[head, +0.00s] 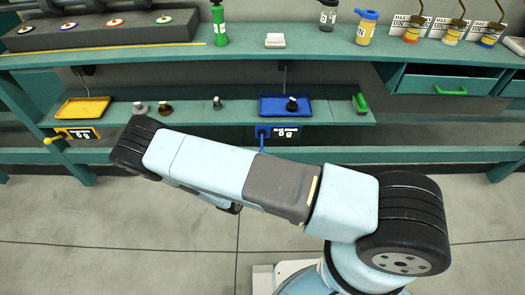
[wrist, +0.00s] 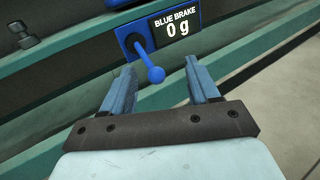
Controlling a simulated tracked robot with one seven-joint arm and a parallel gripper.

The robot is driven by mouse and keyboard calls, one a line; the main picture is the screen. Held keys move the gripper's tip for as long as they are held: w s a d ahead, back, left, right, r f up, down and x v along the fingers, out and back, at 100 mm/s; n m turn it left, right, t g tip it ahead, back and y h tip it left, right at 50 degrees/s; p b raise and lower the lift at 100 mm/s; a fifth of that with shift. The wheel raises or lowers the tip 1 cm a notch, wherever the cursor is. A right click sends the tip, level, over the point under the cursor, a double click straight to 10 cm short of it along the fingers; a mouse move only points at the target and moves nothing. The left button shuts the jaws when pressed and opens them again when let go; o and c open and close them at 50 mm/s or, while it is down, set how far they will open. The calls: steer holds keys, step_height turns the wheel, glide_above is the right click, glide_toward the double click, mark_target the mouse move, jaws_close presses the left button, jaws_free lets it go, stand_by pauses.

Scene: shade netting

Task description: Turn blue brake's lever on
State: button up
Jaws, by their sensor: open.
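The blue brake's panel (head: 279,132) is on the front of the low shelf, and its display reads 0 g. In the wrist view the panel (wrist: 168,28) is just beyond my gripper. Its blue lever (head: 262,145) hangs down from the left side of the panel. In the wrist view the lever (wrist: 156,74) ends in a round knob. My gripper (wrist: 163,78) is open and empty, with one finger on each side of the knob in the picture. I cannot tell how far the knob lies between them. In the head view my arm hides the gripper.
A yellow brake panel (head: 80,134) with a yellow lever (head: 53,140) is at the left. A blue tray (head: 273,105) with a dark weight (head: 292,103) sits above the blue panel. Several small weights and a green brush (head: 360,102) are on the low shelf. A teal beam runs below.

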mark_target(262, 150)
step_height(262, 150, down, 6)
steer(key=s+n+t+y, duration=0.2)
steer(key=n+y, duration=0.1)
steer(key=n, duration=0.1)
steer(key=x, duration=1.4)
steer(key=shift+w+a+f, duration=0.1)
steer(key=shift+a+f, duration=0.1)
steer(key=shift+a, duration=0.1)
jaws_close()
steer(key=shift+a, duration=0.15)
